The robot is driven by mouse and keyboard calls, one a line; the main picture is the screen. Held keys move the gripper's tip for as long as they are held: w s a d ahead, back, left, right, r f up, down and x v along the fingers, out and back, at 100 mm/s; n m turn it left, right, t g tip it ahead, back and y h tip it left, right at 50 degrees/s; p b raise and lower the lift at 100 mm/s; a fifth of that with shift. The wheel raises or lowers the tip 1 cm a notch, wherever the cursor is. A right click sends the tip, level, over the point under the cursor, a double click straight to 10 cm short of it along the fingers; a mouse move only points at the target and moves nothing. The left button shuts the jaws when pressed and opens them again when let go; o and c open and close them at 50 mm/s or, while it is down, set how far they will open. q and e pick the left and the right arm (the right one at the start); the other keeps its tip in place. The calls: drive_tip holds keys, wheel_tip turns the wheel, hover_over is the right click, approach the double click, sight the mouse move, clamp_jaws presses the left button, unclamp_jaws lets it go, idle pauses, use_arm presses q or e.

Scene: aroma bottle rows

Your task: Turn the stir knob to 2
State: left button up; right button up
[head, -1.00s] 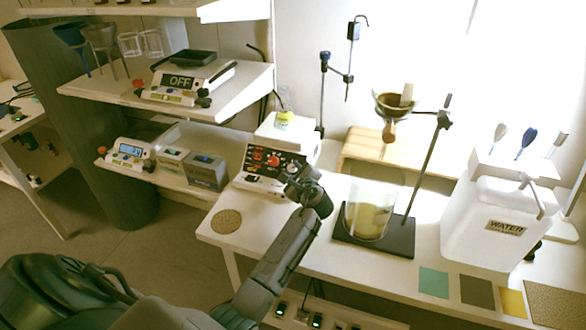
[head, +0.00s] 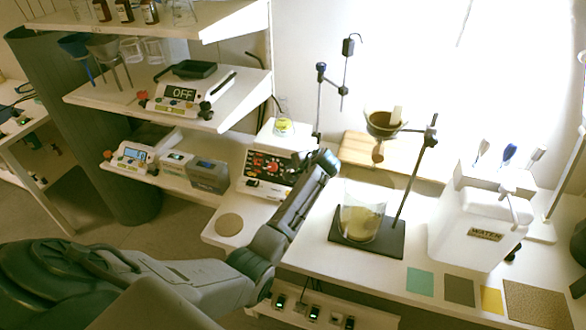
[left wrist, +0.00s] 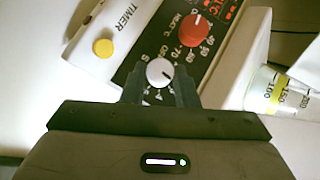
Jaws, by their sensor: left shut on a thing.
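The hotplate stirrer (head: 252,187) stands on the white bench, with a dark front panel. In the left wrist view its white stir knob (left wrist: 159,72) has a dark pointer line, with OFF printed beside it. My left gripper (left wrist: 160,88) is shut on this knob, one dark finger on each side. The pointer line aims right and slightly down; I cannot read which number it meets. The larger red heat knob (left wrist: 194,29) is just beyond. In the head view my left arm covers the right part of the panel and hides the stir knob. My right gripper is not seen.
A yellow button (left wrist: 103,47) labelled TIMER is left of the knobs. A graduated vessel (left wrist: 280,92) is close on the right. In the head view a beaker (head: 362,217) and stand are right of my arm; a round cork mat (head: 229,224) lies in front.

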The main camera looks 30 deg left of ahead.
use_arm(q)
drive_tip(key=n+p, duration=0.1)
drive_tip(key=n+h, duration=0.1)
drive_tip(key=n+g+h+p, duration=0.1)
drive_tip(key=shift+a+r+p, duration=0.2)
drive_tip(key=shift+r+p, duration=0.05)
drive_tip(key=shift+p, duration=0.05)
drive_tip(key=shift+n+h+p, duration=0.35)
drive_tip(key=shift+n+h, duration=0.05)
drive_tip(key=shift+h, duration=0.2)
drive_tip(key=shift+f, duration=0.1)
drive_tip(key=o, duration=1)
drive_tip(key=shift+w, duration=0.1)
drive_tip(key=b+v, duration=0.1)
drive_tip(key=v, duration=0.9)
drive_tip(key=shift+r+b, duration=0.35)
drive_tip(key=shift+r, duration=0.05)
drive_tip(key=shift+f, duration=0.1)
